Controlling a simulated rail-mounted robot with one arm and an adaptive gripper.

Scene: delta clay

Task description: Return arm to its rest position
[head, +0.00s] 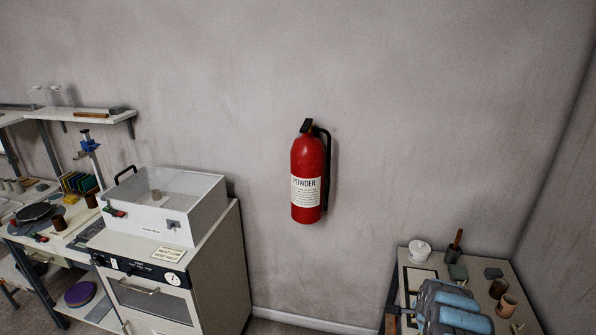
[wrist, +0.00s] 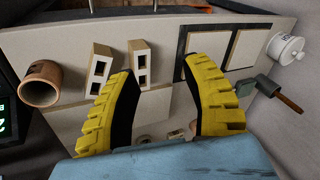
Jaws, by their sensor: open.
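My gripper (wrist: 158,70) shows in the wrist view with its two yellow, black-lined fingers spread apart. The gap between the fingers is empty. A pale board or table surface (wrist: 222,30) lies beyond the fingertips, and nothing is held. In the head view my blue and grey arm is at the bottom right, in front of a small table (head: 528,312). The fingers cannot be made out in that view.
The small table carries a white pot (head: 419,252), brown cups (head: 506,306) and a dark block with a handle (head: 455,250). A red extinguisher (head: 306,180) hangs on the wall. A white oven cabinet (head: 215,265) stands left. Floor between cabinet and table looks clear.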

